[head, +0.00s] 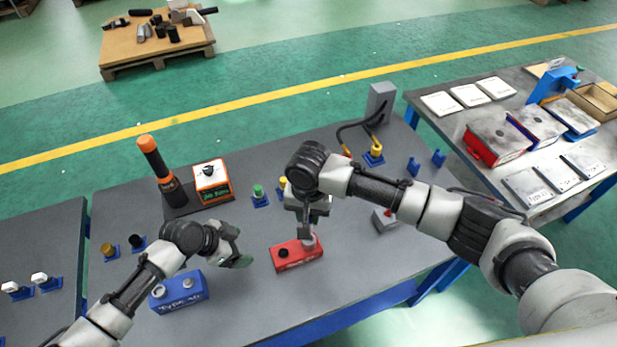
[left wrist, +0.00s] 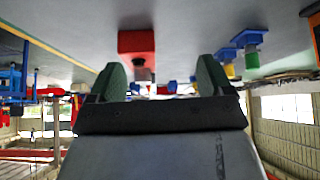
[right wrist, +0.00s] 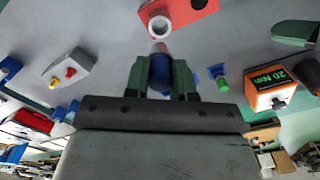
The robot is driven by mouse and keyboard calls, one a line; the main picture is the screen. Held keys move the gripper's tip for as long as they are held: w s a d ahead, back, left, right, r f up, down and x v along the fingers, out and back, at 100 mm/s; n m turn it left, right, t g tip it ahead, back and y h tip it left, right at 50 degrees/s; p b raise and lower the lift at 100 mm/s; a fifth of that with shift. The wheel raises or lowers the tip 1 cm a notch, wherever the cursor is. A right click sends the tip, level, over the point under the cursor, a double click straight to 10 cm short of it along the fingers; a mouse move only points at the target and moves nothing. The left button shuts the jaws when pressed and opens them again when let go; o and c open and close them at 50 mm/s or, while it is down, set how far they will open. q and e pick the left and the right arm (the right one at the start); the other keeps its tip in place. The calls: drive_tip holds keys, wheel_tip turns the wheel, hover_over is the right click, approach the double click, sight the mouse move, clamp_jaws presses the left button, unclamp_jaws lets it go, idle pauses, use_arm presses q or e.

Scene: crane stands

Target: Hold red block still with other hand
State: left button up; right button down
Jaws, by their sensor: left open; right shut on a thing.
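The red block (head: 297,254) lies on the grey table, with a black round part on its left top; it also shows in the left wrist view (left wrist: 137,42) and right wrist view (right wrist: 195,12). My left gripper (head: 241,262) is open and empty, just left of the block and apart from it. In its wrist view the block is ahead, between the fingertips (left wrist: 160,75). My right gripper (head: 308,232) is over the block's right end. It is shut on a blue piece (right wrist: 160,72), close to the block's white ring (right wrist: 160,25); I cannot tell whether they touch.
A blue block (head: 178,292) marked "Type" lies near my left arm. An orange display box (head: 211,180) and an orange-capped tool (head: 152,155) stand behind. A grey button box (head: 384,220) is right of the red block. Table in front of the red block is clear.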

sight(273, 257)
use_arm(q)
drive_tip(key=shift+m+g+h, duration=0.3)
drive_tip(key=shift+m, duration=0.4)
drive_tip(key=s+d, duration=0.1)
drive_tip(key=d, duration=0.1)
drive_tip(key=s+d, duration=0.1)
drive_tip(key=shift+d+r, duration=0.1)
drive_tip(key=shift+d, duration=0.25)
drive_tip(key=shift+x, duration=4.45)
drive_tip(key=shift+c, duration=0.2)
drive_tip(key=c, duration=0.9)
